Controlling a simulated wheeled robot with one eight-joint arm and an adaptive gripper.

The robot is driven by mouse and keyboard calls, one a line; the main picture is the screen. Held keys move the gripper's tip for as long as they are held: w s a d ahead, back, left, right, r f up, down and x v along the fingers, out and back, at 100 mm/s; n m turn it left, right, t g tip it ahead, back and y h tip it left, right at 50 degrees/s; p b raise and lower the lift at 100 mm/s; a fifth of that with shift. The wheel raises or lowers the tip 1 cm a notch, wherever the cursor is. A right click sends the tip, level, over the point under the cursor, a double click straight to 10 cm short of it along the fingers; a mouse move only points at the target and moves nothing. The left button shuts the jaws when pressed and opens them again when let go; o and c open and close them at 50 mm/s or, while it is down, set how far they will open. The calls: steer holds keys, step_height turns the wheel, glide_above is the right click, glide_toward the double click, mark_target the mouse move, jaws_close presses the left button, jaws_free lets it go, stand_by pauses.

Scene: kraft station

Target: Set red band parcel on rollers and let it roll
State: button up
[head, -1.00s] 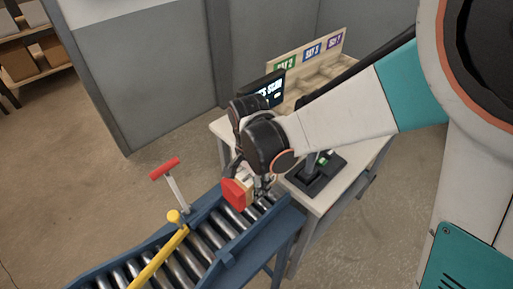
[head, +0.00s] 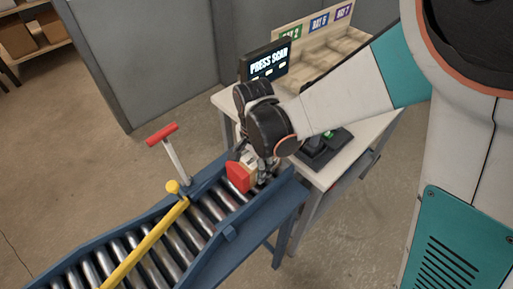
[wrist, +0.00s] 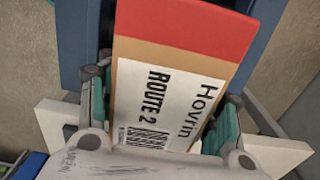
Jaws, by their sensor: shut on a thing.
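The red band parcel (head: 240,176) is held at the upper end of the roller conveyor (head: 168,239). In the wrist view the parcel (wrist: 176,75) shows a red band and a white label reading "Hovrin" and "ROUTE 2". My gripper (head: 257,168) is shut on it, with a finger on each side of the parcel (wrist: 160,105). The parcel is over or on the top rollers; I cannot tell whether it touches them. Its underside is hidden.
A table (head: 375,130) with a "PRESS SCAN" screen (head: 269,65), a black scanner stand (head: 324,150) and labelled bays (head: 330,45) stands behind. Rollers between parcel and bar are clear.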

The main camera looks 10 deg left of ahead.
steer(key=o, duration=1.4)
steer(key=shift+r, duration=0.1)
